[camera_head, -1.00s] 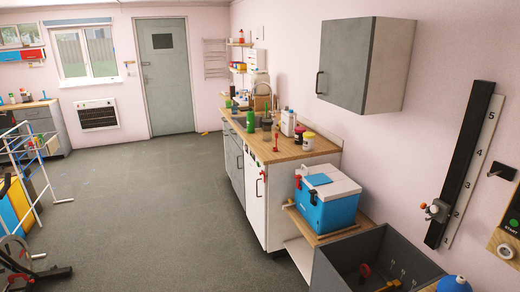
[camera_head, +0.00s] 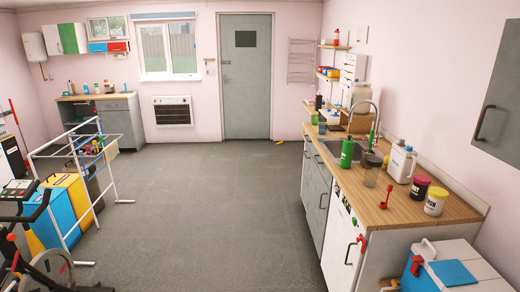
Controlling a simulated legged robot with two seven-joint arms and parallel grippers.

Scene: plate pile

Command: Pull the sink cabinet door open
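The sink counter (camera_head: 411,210) runs along the right side, with a metal sink (camera_head: 338,150) and a curved faucet (camera_head: 373,108) in it. Below it are grey cabinet doors (camera_head: 316,195) with dark vertical handles, all closed as far as I can see. The handle (camera_head: 321,194) on the nearer grey door shows edge-on. A white front (camera_head: 340,238) with a dark handle stands nearer to me, right of the grey doors. Neither of my grippers is in view.
A blue and white cooler (camera_head: 450,268) sits at the front right. A drying rack (camera_head: 75,180), bins and an exercise bike (camera_head: 50,265) stand at the left. The grey floor (camera_head: 210,220) between is clear. A grey wall cabinet (camera_head: 502,105) hangs at the right edge.

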